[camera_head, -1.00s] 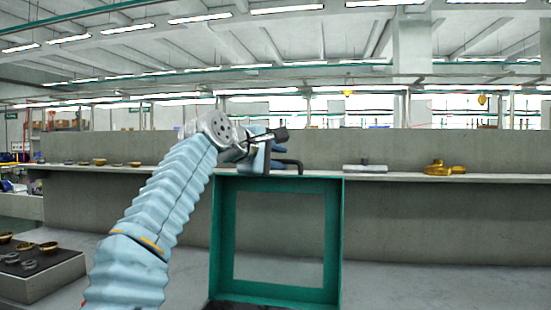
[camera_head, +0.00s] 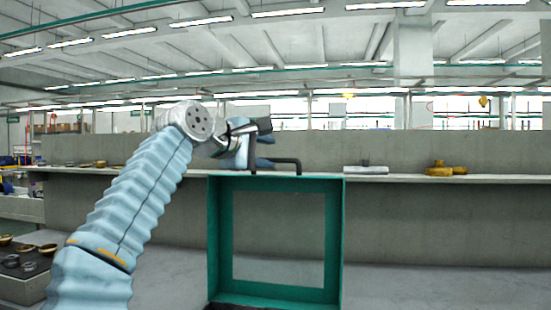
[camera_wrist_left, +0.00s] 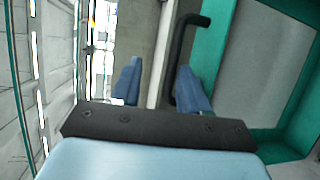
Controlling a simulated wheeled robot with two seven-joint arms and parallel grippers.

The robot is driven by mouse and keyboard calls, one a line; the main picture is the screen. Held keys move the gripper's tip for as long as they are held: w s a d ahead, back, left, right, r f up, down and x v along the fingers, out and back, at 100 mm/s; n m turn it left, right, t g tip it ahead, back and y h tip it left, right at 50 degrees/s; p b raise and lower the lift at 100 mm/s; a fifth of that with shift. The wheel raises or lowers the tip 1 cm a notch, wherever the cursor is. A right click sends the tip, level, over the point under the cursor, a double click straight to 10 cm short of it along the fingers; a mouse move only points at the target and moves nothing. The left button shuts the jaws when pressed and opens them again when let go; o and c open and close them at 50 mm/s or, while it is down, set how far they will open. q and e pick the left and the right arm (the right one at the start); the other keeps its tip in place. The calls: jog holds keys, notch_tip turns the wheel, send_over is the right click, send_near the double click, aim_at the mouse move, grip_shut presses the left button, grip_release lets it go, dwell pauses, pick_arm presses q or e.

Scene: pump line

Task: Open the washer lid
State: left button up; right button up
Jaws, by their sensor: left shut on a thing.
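A teal frame (camera_head: 275,299) with a grey panel inside stands upright at the centre of the head view. It looks like part of the washer; I cannot tell lid from body. A black bent handle (camera_head: 287,160) rises from its top edge, and the handle also shows in the left wrist view (camera_wrist_left: 176,52). My left gripper (camera_head: 256,153) is at the handle's left part, above the frame. In the left wrist view its blue fingers (camera_wrist_left: 160,85) stand apart, with the handle bar between them, close by the right finger. My right gripper is not in view.
A long grey ledge behind holds a grey part (camera_head: 366,169) and a yellow brass part (camera_head: 445,169) on the right. Bowls and rings (camera_head: 28,258) lie on a low block at the lower left. The floor right of the frame is clear.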

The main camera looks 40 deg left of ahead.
pick_arm(q)
jog(key=v, duration=0.9)
